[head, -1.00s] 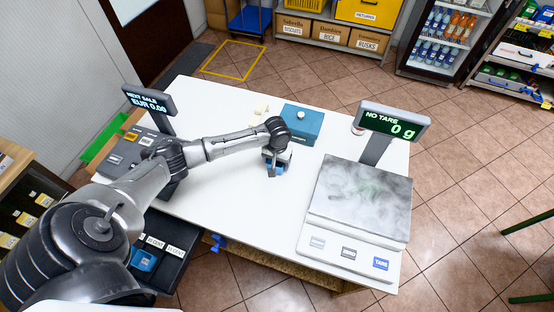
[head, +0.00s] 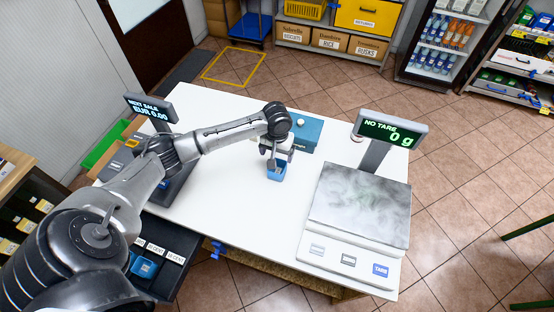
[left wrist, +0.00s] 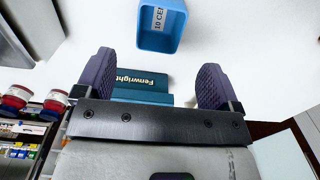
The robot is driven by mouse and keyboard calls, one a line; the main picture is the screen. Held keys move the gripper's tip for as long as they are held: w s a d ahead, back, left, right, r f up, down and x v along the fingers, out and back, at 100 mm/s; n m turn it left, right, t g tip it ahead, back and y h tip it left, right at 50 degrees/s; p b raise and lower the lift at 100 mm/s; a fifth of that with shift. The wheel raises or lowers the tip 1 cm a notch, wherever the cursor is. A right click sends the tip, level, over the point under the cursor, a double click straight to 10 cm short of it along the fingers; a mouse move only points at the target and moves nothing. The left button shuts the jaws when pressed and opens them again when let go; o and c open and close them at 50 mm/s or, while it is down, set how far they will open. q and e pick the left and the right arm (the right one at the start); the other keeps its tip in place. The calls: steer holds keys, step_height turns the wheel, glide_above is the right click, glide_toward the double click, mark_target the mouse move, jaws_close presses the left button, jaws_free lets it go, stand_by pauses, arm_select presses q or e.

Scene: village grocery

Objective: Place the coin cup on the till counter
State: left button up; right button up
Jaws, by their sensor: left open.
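The coin cup (head: 276,174), a small open blue cup, stands upright on the white till counter (head: 225,205), just right of its middle. The left wrist view shows it (left wrist: 160,38) near the top, with a partly visible "10 CEN" label. My left gripper (head: 277,156) is above and just behind the cup. Its purple fingers (left wrist: 155,82) are spread, with nothing held between them, and the cup is apart from them. My right gripper is in neither view.
A teal box (head: 306,134) stands behind the gripper. The scale (head: 352,205) fills the counter's right, reading 0 g. The till (head: 175,185) is at the left, its open drawer (head: 170,252) holding another blue cup (head: 144,268). The front middle counter is clear.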

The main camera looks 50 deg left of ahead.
arm_select(q)
steer(key=s+d+f+m, duration=0.2)
steer(key=s+d, duration=0.1)
steer(key=d, duration=0.2)
steer(key=s+d+f+m, duration=0.2)
steer(key=s+d, duration=0.2)
steer(key=d, duration=0.1)
steer(key=s+d+f+m+t+h, duration=0.1)
steer(key=s+d+f+m, duration=0.1)
steer(key=d, duration=0.3)
steer(key=shift+s+d, duration=0.4)
steer(key=shift+s, duration=0.3)
steer(key=s+d, duration=0.2)
steer(key=s, duration=0.1)
steer(key=s+d+m+t, duration=0.1)
steer(key=s, duration=0.2)
steer(key=s+d+m, duration=0.1)
steer(key=s+d, duration=0.1)
steer(key=s, duration=0.1)
steer(key=shift+s+d+r+t, duration=0.15)
steer(key=shift+d+t, duration=0.15)
steer(key=shift+d, duration=0.05)
steer(key=s+r+t, duration=0.1)
steer(key=s+r, duration=0.2)
steer(key=s, duration=0.3)
steer(key=shift+s+m+y, duration=0.3)
steer(key=shift+s+y, duration=0.1)
steer(key=shift+a, duration=0.15)
steer(key=shift+c, duration=0.3)
